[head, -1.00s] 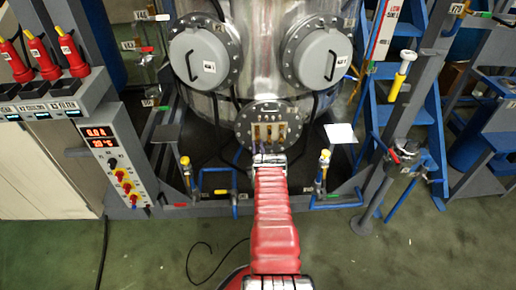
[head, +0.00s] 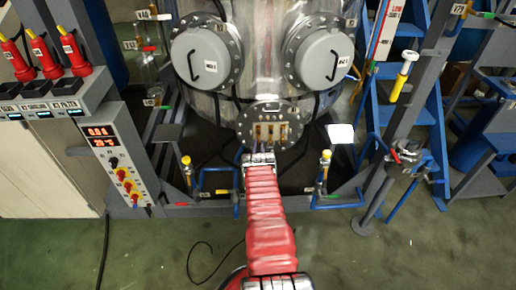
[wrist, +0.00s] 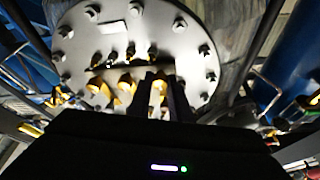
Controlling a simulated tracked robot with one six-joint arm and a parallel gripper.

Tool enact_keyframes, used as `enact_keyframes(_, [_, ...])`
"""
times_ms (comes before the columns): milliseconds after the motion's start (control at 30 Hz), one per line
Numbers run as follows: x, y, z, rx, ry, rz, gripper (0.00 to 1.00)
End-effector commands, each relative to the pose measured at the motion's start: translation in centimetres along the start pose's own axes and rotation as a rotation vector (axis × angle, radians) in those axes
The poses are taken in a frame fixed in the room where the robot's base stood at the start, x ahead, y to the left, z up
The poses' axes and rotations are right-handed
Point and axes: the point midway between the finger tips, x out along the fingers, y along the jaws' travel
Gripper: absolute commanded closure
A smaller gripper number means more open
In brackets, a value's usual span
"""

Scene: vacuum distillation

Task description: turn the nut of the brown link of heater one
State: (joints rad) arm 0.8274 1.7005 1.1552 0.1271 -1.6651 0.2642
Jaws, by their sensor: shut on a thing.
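The heater flange (head: 274,112) is a grey bolted disc low on the steel vessel, with several brass links (head: 270,132) at its centre. In the wrist view the round flange (wrist: 185,40) fills the top middle, with dark studs and yellow-brass links (wrist: 127,85) in its lower half. My gripper (head: 258,158) is at the lower edge of the flange in the head view. In the wrist view its two dark fingers (wrist: 163,92) stand at the links, shut on a small part, apparently a nut, mostly hidden between them. I cannot tell the links apart by colour.
Two grey round covers (head: 205,60) and (head: 322,55) sit above the flange. A control box (head: 118,160) stands left. A blue ladder (head: 410,110) is at right. The green floor in front is mostly clear.

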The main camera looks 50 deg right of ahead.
Motion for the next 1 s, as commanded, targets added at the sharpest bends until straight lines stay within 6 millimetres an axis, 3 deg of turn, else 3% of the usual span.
enact_keyframes(167, [-0.4,0.5,0.3,-0.003,-0.010,0.009,1.00])
enact_keyframes(200, [-0.4,0.4,0.3,-0.003,-0.010,0.009,0.79])
enact_keyframes(433, [-0.2,0.2,0.2,-0.003,-0.006,0.004,0.63])
enact_keyframes(767, [-0.4,0.1,0.1,-0.002,-0.003,0.001,0.63])
enact_keyframes(1000, [-2.8,0.1,0.2,-0.003,-0.006,0.002,0.63])
